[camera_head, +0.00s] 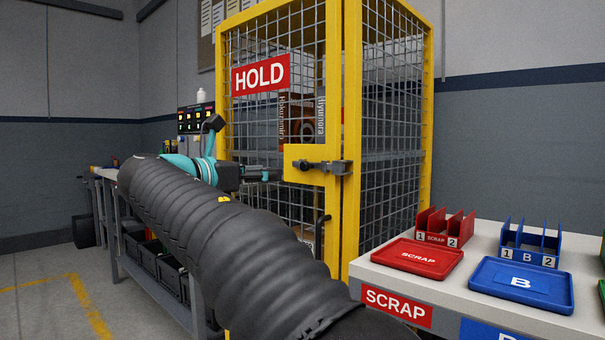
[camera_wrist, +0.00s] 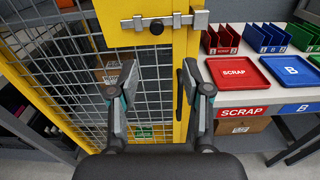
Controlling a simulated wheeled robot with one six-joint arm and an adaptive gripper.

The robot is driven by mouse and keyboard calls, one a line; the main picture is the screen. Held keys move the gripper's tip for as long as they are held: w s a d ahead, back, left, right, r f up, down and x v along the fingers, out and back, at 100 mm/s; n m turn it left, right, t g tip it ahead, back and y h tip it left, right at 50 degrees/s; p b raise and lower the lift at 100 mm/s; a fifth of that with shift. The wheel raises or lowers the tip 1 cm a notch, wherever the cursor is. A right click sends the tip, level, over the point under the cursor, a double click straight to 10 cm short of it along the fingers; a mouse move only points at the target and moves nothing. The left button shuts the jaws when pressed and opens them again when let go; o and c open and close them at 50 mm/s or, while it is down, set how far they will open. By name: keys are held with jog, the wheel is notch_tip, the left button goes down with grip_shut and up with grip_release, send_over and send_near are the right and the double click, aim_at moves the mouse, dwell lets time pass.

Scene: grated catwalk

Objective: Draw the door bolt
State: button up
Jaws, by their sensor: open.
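The yellow cage door (camera_head: 285,120) carries a red HOLD sign and a yellow lock plate. The grey door bolt (camera_head: 322,166) lies level on that plate, its right end at the yellow post. In the wrist view the bolt (camera_wrist: 172,20) runs across the top, with a dark round knob (camera_wrist: 157,27) under it and a bracket at its right end over the post. My gripper (camera_wrist: 160,78) is open and empty, its two fingers apart below the bolt in that picture. In the head view my gripper (camera_head: 262,174) is left of the bolt, in front of the door mesh, not visibly touching it.
A bench at right holds a red SCRAP tray (camera_head: 418,258), a blue B tray (camera_head: 522,284) and divided racks behind them. A workbench (camera_head: 108,175) with dark bins stands at left. Boxes (camera_head: 303,118) sit inside the cage. A dark vertical handle (camera_wrist: 178,95) is on the door below the bolt.

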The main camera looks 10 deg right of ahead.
aim_at(302, 165)
jog(key=x, duration=0.4)
jog(key=b+x, duration=0.1)
jog(key=x, duration=0.3)
jog(key=r+x, duration=0.1)
jog(key=x, duration=0.4)
jog(key=shift+w, duration=0.3)
jog(key=shift+r, duration=0.1)
grip_shut()
